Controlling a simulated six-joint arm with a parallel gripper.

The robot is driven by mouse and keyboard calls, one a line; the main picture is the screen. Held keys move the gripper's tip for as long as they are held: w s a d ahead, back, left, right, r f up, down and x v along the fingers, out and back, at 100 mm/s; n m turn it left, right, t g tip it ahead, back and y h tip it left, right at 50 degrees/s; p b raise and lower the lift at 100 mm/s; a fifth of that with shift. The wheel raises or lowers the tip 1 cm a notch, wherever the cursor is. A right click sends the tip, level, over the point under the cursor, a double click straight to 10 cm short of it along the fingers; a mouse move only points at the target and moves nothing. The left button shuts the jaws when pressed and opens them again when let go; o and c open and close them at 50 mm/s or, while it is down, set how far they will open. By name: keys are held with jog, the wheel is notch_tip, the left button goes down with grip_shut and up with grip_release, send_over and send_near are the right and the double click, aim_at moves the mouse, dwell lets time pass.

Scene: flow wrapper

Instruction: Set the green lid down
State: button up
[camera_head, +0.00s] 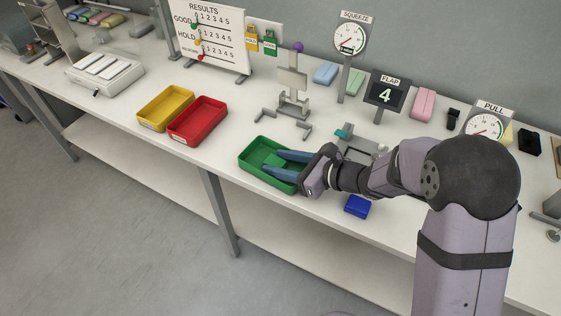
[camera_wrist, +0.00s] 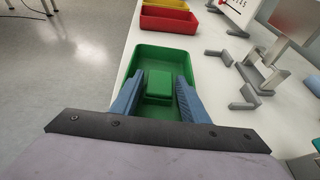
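A green tray (camera_head: 251,150) stands on the bench near its front edge, and it also shows in the wrist view (camera_wrist: 150,52). A small green box-like piece, which may be the green lid (camera_wrist: 159,82), lies inside the tray; its top also shows in the head view (camera_head: 275,160). My gripper (camera_wrist: 160,80) reaches into the tray, with one blue finger on each side of the green piece. The fingers stand apart, with a narrow gap to the piece on both sides in the wrist view.
Red (camera_head: 197,122) and yellow (camera_head: 165,108) trays stand to the left. A grey fixture (camera_head: 291,100) stands behind the green tray. A blue block (camera_head: 357,207) lies to the right, below my arm. Gauges and a flap display (camera_head: 386,95) stand farther back.

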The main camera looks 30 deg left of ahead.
jog(key=shift+r, duration=0.1)
jog(key=shift+r+p, duration=0.15)
jog(key=shift+p, duration=0.15)
jog(key=b+v, duration=0.1)
jog(key=v, duration=1.1)
jog(key=shift+s+d+n, duration=0.2)
jog(key=shift+s+n, duration=0.1)
jog(key=s+d+n+h+p, duration=0.3)
jog(key=d+n, duration=0.3)
jog(key=d, duration=0.3)
jog(key=s+d+n+g+h+p, duration=0.1)
jog(key=s+d+n+h+p, duration=0.2)
jog(key=d+n+h, duration=0.3)
jog(key=s+d+n+h+p, duration=0.3)
jog(key=s+d+n+h, duration=0.1)
jog(key=d, duration=0.9)
jog(key=s+n, duration=0.1)
jog(key=n, duration=0.1)
jog(key=shift+s+d+r+n+p, duration=0.2)
jog(key=shift+s+r+n+p, duration=0.05)
jog(key=shift+r+n+p, duration=0.1)
